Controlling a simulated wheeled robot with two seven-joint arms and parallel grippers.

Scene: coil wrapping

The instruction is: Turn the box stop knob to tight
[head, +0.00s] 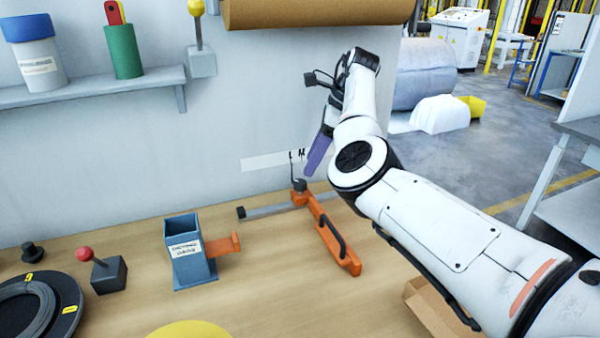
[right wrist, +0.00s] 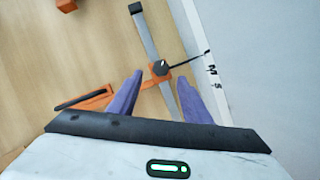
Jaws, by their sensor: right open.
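The box stop is an orange bracket (head: 335,238) on a grey rail (head: 266,210) at the back of the wooden bench. Its dark round knob (head: 299,185) sits on top of the bracket, beside the wall. In the right wrist view the knob (right wrist: 160,68) has a thin dark pointer reaching toward a white strip marked M and S (right wrist: 213,75). My right gripper (head: 312,168), with purple fingers, is above and just right of the knob. In the wrist view its open fingers (right wrist: 160,82) stand on either side of the knob's line, empty. My left gripper is out of view.
A blue holder (head: 188,250) with an orange arm stands left of the box stop. A red-knobbed block (head: 105,272) and a black disc (head: 38,305) lie further left. A brown roll (head: 310,12) hangs above. Bare bench lies between holder and bracket.

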